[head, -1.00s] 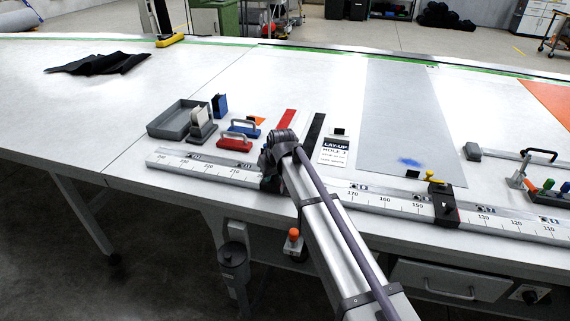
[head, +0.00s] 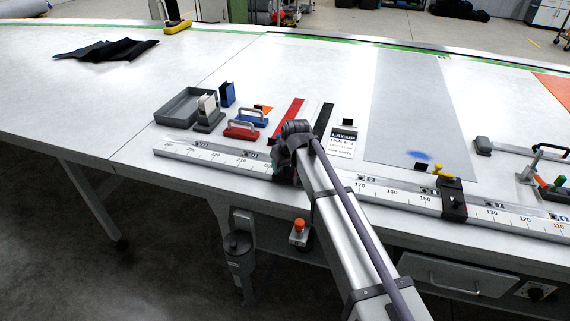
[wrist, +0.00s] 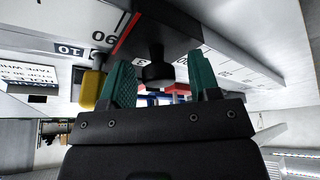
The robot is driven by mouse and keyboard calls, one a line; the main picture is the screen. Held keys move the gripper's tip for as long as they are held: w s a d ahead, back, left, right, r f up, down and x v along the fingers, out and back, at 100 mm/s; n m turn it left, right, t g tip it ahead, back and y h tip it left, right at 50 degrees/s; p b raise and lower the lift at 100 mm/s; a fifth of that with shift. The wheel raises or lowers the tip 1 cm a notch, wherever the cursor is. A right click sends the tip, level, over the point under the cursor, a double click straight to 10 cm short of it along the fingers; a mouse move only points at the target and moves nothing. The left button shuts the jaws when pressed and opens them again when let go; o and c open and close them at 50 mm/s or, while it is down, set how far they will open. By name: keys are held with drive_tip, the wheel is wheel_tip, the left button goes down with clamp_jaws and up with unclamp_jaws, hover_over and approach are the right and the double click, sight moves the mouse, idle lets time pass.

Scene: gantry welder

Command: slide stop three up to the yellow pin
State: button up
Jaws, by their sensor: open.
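My gripper (wrist: 158,60) is open in the wrist view, with a teal finger on each side of a black knob (wrist: 157,72). The fingers look apart from the knob. In the head view my arm's end covers the fingers; part of a black stop (head: 284,173) shows beneath it on the scale rail (head: 400,197). A yellow peg-like piece (wrist: 91,88) is just outside the left finger; I cannot tell whether it is the pin. Another black stop (head: 454,203) sits near 140, with a yellow piece (head: 440,171) behind it.
A grey tray (head: 163,117), red-handled block (head: 241,131) and blue-handled block (head: 250,118) stand behind the rail, left of my arm. A lay-up sign (head: 342,143) and grey sheet (head: 415,110) lie to the right. Toggle clamps (head: 535,168) stand at far right.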

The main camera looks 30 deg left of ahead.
drive_tip(key=p+v, duration=0.9)
drive_tip(key=v, duration=0.1)
drive_tip(key=shift+r+p, duration=0.3)
drive_tip(key=shift+s+d, duration=0.1)
drive_tip(key=s+d+m+g+h, duration=0.1)
drive_tip(key=s+d+m, duration=0.2)
drive_tip(key=d, duration=1.2)
drive_tip(key=s+d+f+m+h, duration=0.1)
drive_tip(key=s+d+m, duration=0.3)
drive_tip(key=d, duration=1.2)
drive_tip(key=s+d+f+m+g+h, duration=0.1)
drive_tip(key=s+d+m, duration=0.2)
drive_tip(key=s+d, duration=0.5)
drive_tip(key=d, duration=0.8)
drive_tip(key=shift+m+g+h+b, duration=0.3)
drive_tip(key=shift+b, duration=0.1)
drive_tip(key=shift+s, duration=0.1)
drive_tip(key=shift+c, duration=0.2)
